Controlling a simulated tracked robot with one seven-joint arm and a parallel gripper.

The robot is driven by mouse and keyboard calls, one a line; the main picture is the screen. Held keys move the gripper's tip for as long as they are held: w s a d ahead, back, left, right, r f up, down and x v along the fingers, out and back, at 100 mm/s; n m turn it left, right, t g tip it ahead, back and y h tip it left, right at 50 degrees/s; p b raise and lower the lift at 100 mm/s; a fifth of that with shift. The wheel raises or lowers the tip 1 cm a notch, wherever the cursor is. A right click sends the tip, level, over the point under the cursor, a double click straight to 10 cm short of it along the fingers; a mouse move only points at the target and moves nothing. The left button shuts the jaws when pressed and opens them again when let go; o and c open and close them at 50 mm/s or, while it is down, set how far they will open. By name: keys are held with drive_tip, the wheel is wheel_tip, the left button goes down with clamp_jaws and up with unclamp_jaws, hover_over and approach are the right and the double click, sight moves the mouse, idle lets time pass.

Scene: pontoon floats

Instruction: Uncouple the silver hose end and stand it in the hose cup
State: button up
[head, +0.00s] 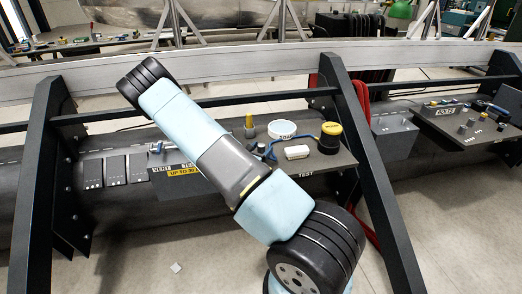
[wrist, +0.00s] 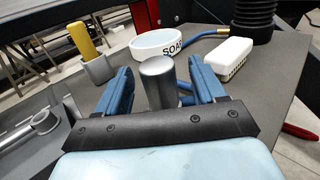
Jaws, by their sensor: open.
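A silver cylinder (wrist: 160,82), which looks like the silver hose end, stands upright between my gripper's (wrist: 160,88) two blue fingers in the wrist view. The fingers are open, one on each side, with a visible gap to the left. Its lower part is hidden by the gripper body. Blue hose shows just right of it. A black ribbed cylinder (wrist: 251,18) stands at the back right, with a blue hose (wrist: 208,33) running to it. I cannot tell which is the hose cup. My arm hides the gripper there.
A white dish marked SOAP (wrist: 160,45) and a white block (wrist: 232,59) sit on the grey shelf (wrist: 262,95) beyond the gripper. A yellow-handled tool (wrist: 82,40) stands in a grey holder (wrist: 99,70) at left. Dark posts (head: 368,165) flank the work area.

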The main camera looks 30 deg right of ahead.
drive_tip(key=v, duration=1.3)
drive_tip(key=shift+s+a, duration=0.2)
drive_tip(key=shift+a, duration=0.1)
drive_tip(key=shift+f, duration=0.1)
drive_tip(key=s+d+r+m+g+y, duration=0.1)
drive_tip(key=s+r+m+g+y, duration=0.1)
drive_tip(key=s+r+m+g, duration=0.55)
drive_tip(key=s+d+r+m+g+y, duration=0.15)
drive_tip(key=s+r+m+g, duration=0.25)
drive_tip(key=r+m, duration=0.65)
drive_tip(key=s+a+r+m+t+y, duration=0.2)
drive_tip(key=s+a+r+y, duration=0.2)
drive_tip(key=r, duration=0.3)
drive_tip(key=s+a+r+m+t+y, duration=0.2)
drive_tip(key=s+a+r+t+y, duration=0.1)
drive_tip(key=s+r, duration=0.3)
drive_tip(key=s+a+r+m+t+y, duration=0.2)
drive_tip(key=s+a+r+t+y, duration=0.1)
drive_tip(key=r, duration=0.6)
drive_tip(key=shift+s+a+y, duration=0.8)
drive_tip(key=shift+s+y, duration=0.15)
drive_tip(key=shift+s, duration=0.2)
